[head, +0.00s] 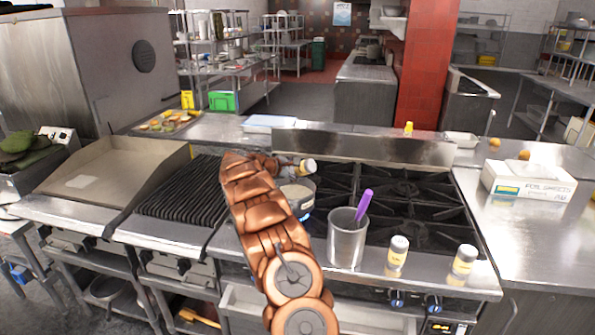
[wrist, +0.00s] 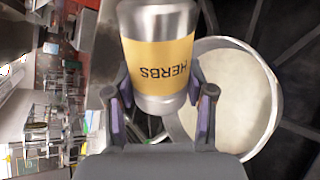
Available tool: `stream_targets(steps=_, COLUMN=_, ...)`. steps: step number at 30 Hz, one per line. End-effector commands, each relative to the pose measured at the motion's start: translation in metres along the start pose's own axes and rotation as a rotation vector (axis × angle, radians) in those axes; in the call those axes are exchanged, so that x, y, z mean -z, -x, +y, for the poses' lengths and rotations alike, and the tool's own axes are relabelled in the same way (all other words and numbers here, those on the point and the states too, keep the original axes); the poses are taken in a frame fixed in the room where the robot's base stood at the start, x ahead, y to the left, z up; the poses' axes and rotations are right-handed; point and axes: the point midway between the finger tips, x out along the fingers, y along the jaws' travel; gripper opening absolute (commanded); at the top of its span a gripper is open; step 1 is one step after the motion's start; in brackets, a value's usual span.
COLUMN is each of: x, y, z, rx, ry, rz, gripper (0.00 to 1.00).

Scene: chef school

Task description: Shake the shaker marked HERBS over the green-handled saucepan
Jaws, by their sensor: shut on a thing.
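My gripper (wrist: 160,100) is shut on the HERBS shaker (wrist: 157,55), a metal cylinder with a yellow label. The label reads upside down in the wrist view. In the head view the shaker (head: 307,166) looks tipped well over towards its side, at the end of my copper arm. A saucepan (wrist: 277,110) with pale contents shows beside and beyond the shaker in the wrist view. In the head view the saucepan (head: 308,204) stands on the stove just below the shaker, partly hidden by my arm. A small green patch shows between the fingers; I cannot tell if it is the handle.
A metal pot (head: 346,245) with a purple utensil (head: 363,206) stands at the stove front. Two yellow-labelled shakers (head: 398,257) (head: 464,264) stand to its right. A ridged grill (head: 180,190) is left of the stove. A foil box (head: 527,184) lies on the right counter.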

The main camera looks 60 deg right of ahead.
Motion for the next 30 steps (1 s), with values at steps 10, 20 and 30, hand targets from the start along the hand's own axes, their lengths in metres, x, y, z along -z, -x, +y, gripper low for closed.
stream_targets(steps=10, x=0.004, y=-0.003, z=-0.006, rx=-0.001, ry=-0.001, rz=0.0, gripper=0.11)
stream_targets(steps=20, x=-0.008, y=0.007, z=0.013, rx=-0.002, ry=-0.002, rz=0.0, gripper=0.11)
stream_targets(steps=30, x=0.007, y=-0.006, z=-0.011, rx=-0.001, ry=-0.001, rz=0.0, gripper=0.11)
